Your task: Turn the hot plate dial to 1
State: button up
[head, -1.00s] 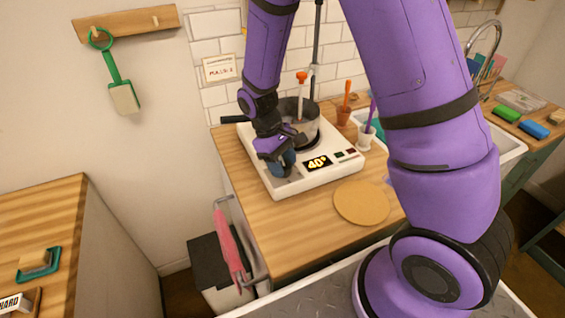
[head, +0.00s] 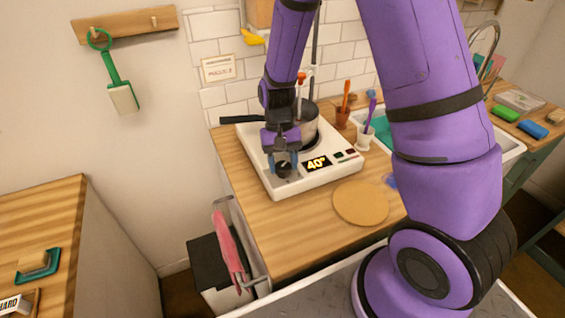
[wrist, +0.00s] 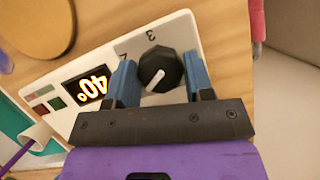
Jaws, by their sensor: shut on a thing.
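The hot plate (head: 310,183) is a white box on the wooden counter, with a display reading 40°. Its black dial (wrist: 160,72) sits between the blue fingers of my gripper (wrist: 159,65) in the wrist view. My gripper is shut on the dial, one finger at each side. The dial's white pointer line slants toward the lower left of the wrist view. A 3 shows beyond the dial; another mark beside the left finger is partly hidden. In the head view my gripper (head: 283,160) reaches down over the dial (head: 284,171).
A metal pot (head: 307,122) stands on the hot plate behind my gripper. A round tan mat (head: 361,203) lies at the front right. A pink cloth (head: 228,248) hangs at the counter's left end.

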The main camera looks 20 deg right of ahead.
jog(key=shift+m, duration=0.3)
jog(key=o, duration=0.9)
jog(key=v, duration=1.1)
jog(key=shift+d, duration=0.1)
jog(key=s+d+r+n+t, duration=0.1)
jog(key=s+d+r+t, duration=0.1)
jog(key=s+r, duration=0.45)
jog(key=s+d+r+n+t, duration=0.1)
jog(key=s+r+t, duration=0.2)
jog(key=r, duration=0.6)
jog(key=s+d+r+t, duration=0.1)
jog(key=s+r+t, duration=0.1)
jog(key=s, duration=0.4)
jog(key=s+d+r+n+t+h, duration=0.1)
jog(key=s+r+t, duration=0.1)
jog(key=s+r, duration=0.2)
jog(key=s, duration=0.3)
jog(key=shift+d+t, duration=0.35)
jog(key=shift+t, duration=0.05)
